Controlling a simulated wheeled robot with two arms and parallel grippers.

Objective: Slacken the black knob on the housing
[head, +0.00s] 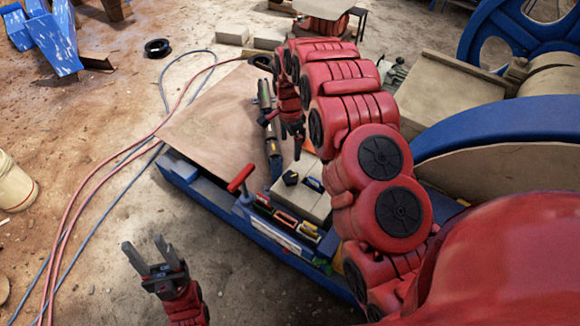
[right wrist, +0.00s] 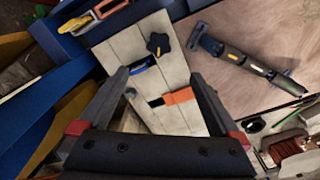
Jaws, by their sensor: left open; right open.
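The black knob (head: 291,178) is a lobed knob on the beige housing (head: 302,199). In the right wrist view the knob (right wrist: 158,44) has a small yellow mark, and the pale housing (right wrist: 120,48) lies below it. My right gripper (right wrist: 158,78) is open and empty, with the knob just beyond its fingertips and not between them. In the head view my right gripper (head: 297,145) hangs above and behind the knob, partly hidden by its own arm. My left gripper (head: 148,256) is open and empty over the dirt floor, left of the bench.
On the housing are a blue-handled item (right wrist: 140,66) and an orange item (right wrist: 178,97). A red T-handle (head: 241,178) rises at the blue bench edge. A dark tool (head: 271,130) lies on the wooden board (head: 212,117). Hoses (head: 105,160) cross the floor at left.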

